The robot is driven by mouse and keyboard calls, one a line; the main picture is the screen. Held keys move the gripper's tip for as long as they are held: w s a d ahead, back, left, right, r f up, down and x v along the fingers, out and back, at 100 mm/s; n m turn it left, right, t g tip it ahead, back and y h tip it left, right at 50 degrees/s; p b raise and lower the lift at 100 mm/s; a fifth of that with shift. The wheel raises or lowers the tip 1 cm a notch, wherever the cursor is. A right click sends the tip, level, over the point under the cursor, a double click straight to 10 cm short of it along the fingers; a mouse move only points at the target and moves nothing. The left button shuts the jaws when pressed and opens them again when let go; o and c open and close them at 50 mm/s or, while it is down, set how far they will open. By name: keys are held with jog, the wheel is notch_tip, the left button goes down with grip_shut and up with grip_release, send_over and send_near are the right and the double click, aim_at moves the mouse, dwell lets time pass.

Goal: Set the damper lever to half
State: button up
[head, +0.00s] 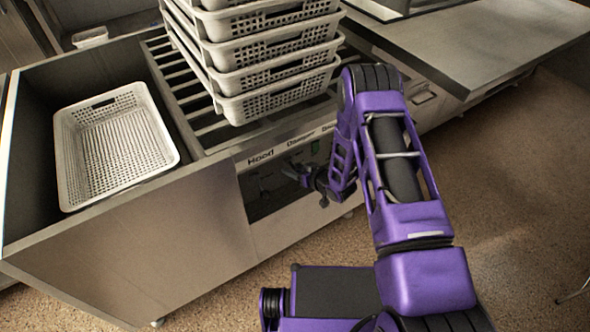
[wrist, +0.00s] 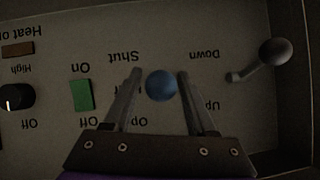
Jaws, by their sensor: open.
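The damper lever shows in the wrist view as a round blue knob (wrist: 161,85), seen nearly end-on, so its shaft is hidden. The picture is upside down; beside the knob are the labels Shut, a half-hidden middle one, and Op-. The knob appears near the middle label, but its exact setting is hard to tell. My gripper (wrist: 158,75) is open, with one finger on each side of the knob and small gaps visible. In the head view my gripper (head: 296,172) is at the control panel (head: 285,207) under the Hood and Damper labels, and the lever is hidden.
In the wrist view a grey-knobbed lever (wrist: 275,52) with Down and Up labels is at the right. A green switch (wrist: 82,95) and a black dial (wrist: 15,97) are at the left. Stacked white baskets (head: 270,60) stand on the slatted rack above the panel.

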jog(key=shift+r, duration=0.1)
jog(key=p+v, duration=0.1)
jog(key=v, duration=1.6)
jog(key=shift+s+d+p, duration=0.15)
jog(key=shift+s+p, duration=0.05)
jog(key=shift+p, duration=0.1)
